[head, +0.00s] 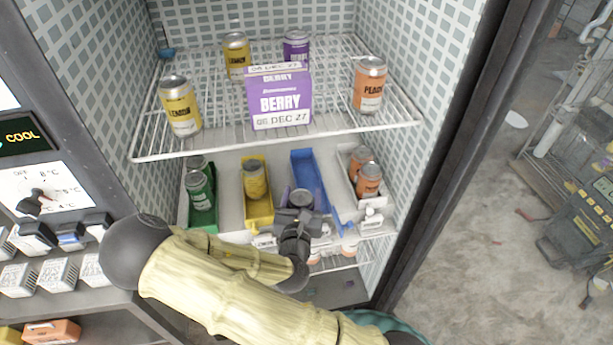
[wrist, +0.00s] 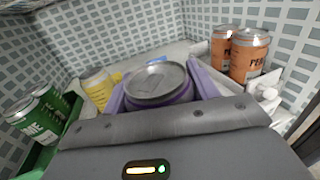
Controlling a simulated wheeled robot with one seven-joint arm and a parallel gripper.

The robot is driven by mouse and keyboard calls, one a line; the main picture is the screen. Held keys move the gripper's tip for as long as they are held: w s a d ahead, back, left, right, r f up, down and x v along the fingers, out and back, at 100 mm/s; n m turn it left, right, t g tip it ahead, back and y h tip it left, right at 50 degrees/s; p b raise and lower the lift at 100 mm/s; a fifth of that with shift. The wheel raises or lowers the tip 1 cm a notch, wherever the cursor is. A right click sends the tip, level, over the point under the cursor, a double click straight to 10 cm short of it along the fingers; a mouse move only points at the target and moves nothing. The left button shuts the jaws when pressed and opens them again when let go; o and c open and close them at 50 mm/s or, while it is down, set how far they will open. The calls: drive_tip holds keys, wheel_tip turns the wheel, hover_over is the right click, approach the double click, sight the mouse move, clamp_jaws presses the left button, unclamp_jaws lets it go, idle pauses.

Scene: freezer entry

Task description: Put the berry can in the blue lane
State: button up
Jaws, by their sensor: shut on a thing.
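The berry can (head: 301,198) is held in my gripper (head: 297,215) at the front part of the blue lane (head: 308,170). In the wrist view the purple can (wrist: 157,84) stands roughly upright between the fingers, its silver lid facing the camera. My gripper (wrist: 160,98) is shut on it. A bit of the blue lane (wrist: 156,60) shows behind the can. The can's base is hidden, so I cannot tell whether it touches the lane floor. The visible rear of the blue lane is empty.
A green lane (head: 204,222) and yellow lane (head: 258,212) lie left, holding cans; peach cans (head: 368,180) stand in the right lane. The wire shelf (head: 215,143) above holds a purple berry box (head: 280,97), lemon cans (head: 180,106), another berry can (head: 296,47) and a peach can (head: 369,85).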

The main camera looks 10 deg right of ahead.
drive_tip(key=shift+s+r, duration=0.1)
drive_tip(key=shift+r, duration=0.05)
drive_tip(key=shift+w+d+b, duration=0.1)
drive_tip(key=shift+w+b, duration=0.2)
drive_tip(key=b+x, duration=0.2)
drive_tip(key=x, duration=1.5)
drive_tip(key=shift+w, duration=0.25)
drive_tip(key=shift+d, duration=0.1)
drive_tip(key=shift+f+b, duration=1.4)
drive_tip(key=shift+f, duration=0.45)
